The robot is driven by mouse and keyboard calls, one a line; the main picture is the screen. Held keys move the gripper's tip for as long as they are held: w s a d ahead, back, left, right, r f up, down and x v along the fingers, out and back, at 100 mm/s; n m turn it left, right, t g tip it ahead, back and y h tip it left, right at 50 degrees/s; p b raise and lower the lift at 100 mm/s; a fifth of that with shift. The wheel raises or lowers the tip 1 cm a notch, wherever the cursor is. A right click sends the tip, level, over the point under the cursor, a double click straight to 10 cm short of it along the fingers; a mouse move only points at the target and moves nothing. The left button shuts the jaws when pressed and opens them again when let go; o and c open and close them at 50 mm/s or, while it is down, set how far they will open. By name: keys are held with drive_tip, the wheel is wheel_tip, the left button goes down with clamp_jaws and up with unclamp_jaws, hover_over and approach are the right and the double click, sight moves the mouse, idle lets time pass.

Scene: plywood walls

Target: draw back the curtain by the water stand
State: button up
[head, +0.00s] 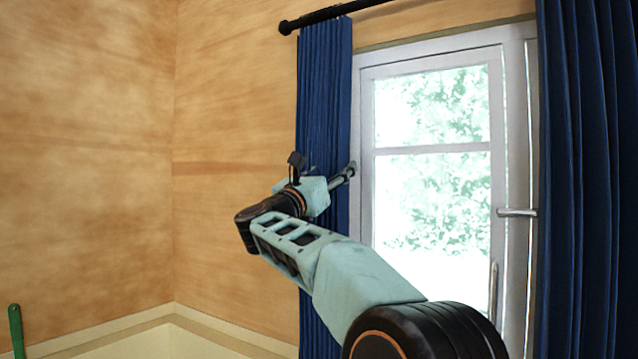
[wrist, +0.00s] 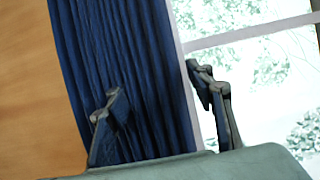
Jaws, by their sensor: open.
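A dark blue curtain (head: 324,95) hangs gathered in narrow folds at the left side of the window, and it also fills the middle of the wrist view (wrist: 85,50). A second, wider dark blue curtain (head: 590,180) hangs at the right edge of the head view. My gripper (head: 348,171) is in front of the left curtain, near its window-side edge. No cloth is visibly pinched. No water stand is in view.
A black rod (head: 325,14) runs above the window. The white-framed window (head: 435,148) has a handle (head: 517,212) on its right side. Plywood walls (head: 90,150) stand to the left. A green upright object (head: 16,330) shows at the lower left.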

drive_tip(key=v, duration=0.9)
drive_tip(key=shift+s, duration=0.2)
drive_tip(key=shift+a, duration=0.15)
